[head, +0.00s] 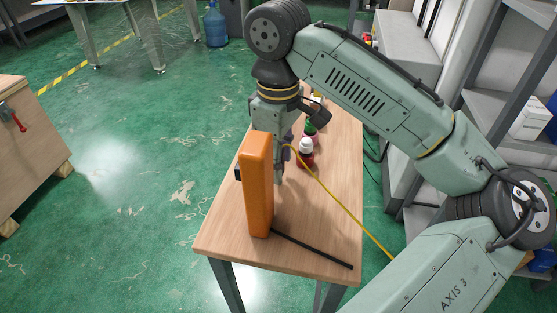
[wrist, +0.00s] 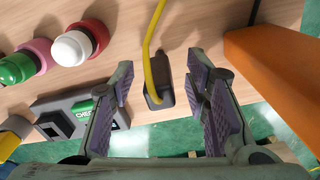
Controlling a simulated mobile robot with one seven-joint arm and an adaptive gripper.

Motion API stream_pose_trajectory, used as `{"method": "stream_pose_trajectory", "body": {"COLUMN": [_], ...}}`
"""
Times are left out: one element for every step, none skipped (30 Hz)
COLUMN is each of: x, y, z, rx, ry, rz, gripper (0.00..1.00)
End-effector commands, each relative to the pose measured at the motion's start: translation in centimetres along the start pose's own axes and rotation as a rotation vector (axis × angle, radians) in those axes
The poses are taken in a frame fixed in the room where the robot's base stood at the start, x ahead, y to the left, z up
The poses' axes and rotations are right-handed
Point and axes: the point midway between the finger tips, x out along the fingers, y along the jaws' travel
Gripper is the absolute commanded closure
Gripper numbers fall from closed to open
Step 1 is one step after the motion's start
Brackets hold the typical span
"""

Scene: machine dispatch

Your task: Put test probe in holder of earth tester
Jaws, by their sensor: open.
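The earth tester appears to be the tall orange case (head: 258,190) standing upright near the table's front edge; its orange side also shows at the right of the wrist view (wrist: 275,80). A small black part (head: 238,174) sticks out on its left; I cannot tell whether it is the holder. A black piece with a yellow cable (wrist: 160,85), likely the test probe, shows between my fingers in the wrist view. My gripper (wrist: 160,72) is open, with purple pads on either side of that piece and a gap on both sides. In the head view the orange case partly hides my gripper (head: 283,165).
Bottles with white (wrist: 72,48) and green (wrist: 16,68) caps stand left in the wrist view. A grey device with a green label (wrist: 80,112) is near them. A black rod (head: 312,249) lies on the wooden table (head: 225,235). The yellow cable (head: 340,205) runs off right.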

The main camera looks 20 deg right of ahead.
Motion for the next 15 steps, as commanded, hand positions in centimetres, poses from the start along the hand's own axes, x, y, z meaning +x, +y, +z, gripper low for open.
{"method": "stream_pose_trajectory", "body": {"x": [0.08, 0.09, 0.09, 0.08, 0.08, 0.07, 0.07, 0.07, 0.06, 0.06, 0.06, 0.05, 0.05, 0.05, 0.05], "y": [-0.01, -0.01, 0.0, 0.0, 0.0, 0.0, 0.0, 0.0, 0.0, 0.0, 0.0, 0.0, 0.0, 0.0, 0.0], "z": [0.01, 0.0, 0.0, 0.0, 0.0, 0.0, 0.0, 0.0, -0.01, -0.01, -0.01, -0.01, -0.01, -0.01, -0.01], "rx": [0.0, 0.0, 0.0, 0.0, 0.0, 0.0, 0.0, 0.0, 0.0, 0.0, 0.0, 0.0, 0.0, 0.0, 0.0], "ry": [0.0, 0.0, 0.0, 0.0, 0.0, 0.0, 0.0, 0.0, 0.0, 0.0, 0.0, 0.0, 0.0, 0.0, 0.0], "rz": [0.0, 0.0, 0.0, 0.0, 0.0, 0.0, 0.0, 0.0, 0.0, 0.0, 0.0, 0.0, 0.0, 0.0, 0.0], "gripper": [0.57, 0.57, 0.57, 0.57, 0.57, 0.58, 0.6, 0.62, 0.65, 0.67, 0.69, 0.71, 0.73, 0.75, 0.78]}}
